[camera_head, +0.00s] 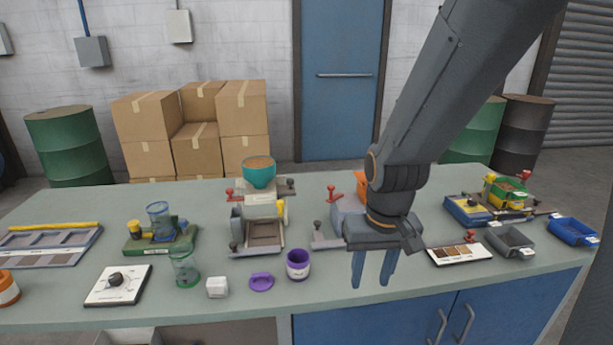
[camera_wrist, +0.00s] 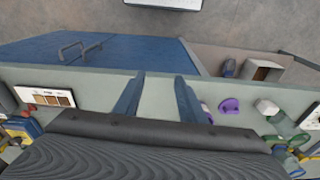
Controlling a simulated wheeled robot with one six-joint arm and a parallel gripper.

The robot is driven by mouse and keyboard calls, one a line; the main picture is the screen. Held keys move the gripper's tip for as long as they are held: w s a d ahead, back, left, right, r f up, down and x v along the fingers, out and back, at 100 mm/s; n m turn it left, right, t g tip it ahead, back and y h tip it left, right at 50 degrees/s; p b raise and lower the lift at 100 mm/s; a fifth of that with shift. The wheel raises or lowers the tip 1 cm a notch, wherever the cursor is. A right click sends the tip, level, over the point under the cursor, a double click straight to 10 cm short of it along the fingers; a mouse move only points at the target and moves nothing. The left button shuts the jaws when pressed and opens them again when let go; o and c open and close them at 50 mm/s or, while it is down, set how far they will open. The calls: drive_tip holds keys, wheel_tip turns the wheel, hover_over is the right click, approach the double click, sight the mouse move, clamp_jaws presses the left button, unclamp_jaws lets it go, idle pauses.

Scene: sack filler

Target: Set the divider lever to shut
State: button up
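My gripper (camera_head: 373,269) points down over the front of the table, its two blue fingers apart with nothing between them. In the wrist view the same open fingers (camera_wrist: 158,98) show against the table's front edge. A filler machine (camera_head: 262,212) with a teal hopper (camera_head: 259,174) of grain stands left of my gripper, apart from it. It has a red lever (camera_head: 231,194), a yellow handle (camera_head: 281,208) and dark knobs. Another red lever (camera_head: 333,193) stands beside my arm, which hides much of the device there. I cannot tell which lever is the divider lever or how it is set.
A purple cup (camera_head: 298,264), purple lid (camera_head: 262,282), white block (camera_head: 217,287) and clear green jar (camera_head: 184,269) stand near the front. A sample card (camera_head: 460,253), grey bin (camera_head: 511,241) and blue bin (camera_head: 573,231) lie right. Front tabletop (camera_head: 330,282) below my gripper is bare.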

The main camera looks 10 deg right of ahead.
drive_tip(key=w+r+m, duration=0.3)
drive_tip(key=w, duration=0.8)
drive_tip(key=w+r+m, duration=0.3)
drive_tip(key=w+m, duration=0.1)
drive_tip(key=w, duration=0.7)
drive_tip(key=m+g+b, duration=0.1)
drive_tip(key=m, duration=0.4)
approach(332, 185)
drive_tip(key=shift+f, duration=0.1)
wheel_tip(332, 185, down, 7)
drive_tip(key=shift+f+p, duration=0.2)
drive_tip(key=shift+p, duration=0.8)
drive_tip(key=shift+c, duration=0.2)
clamp_jaws()
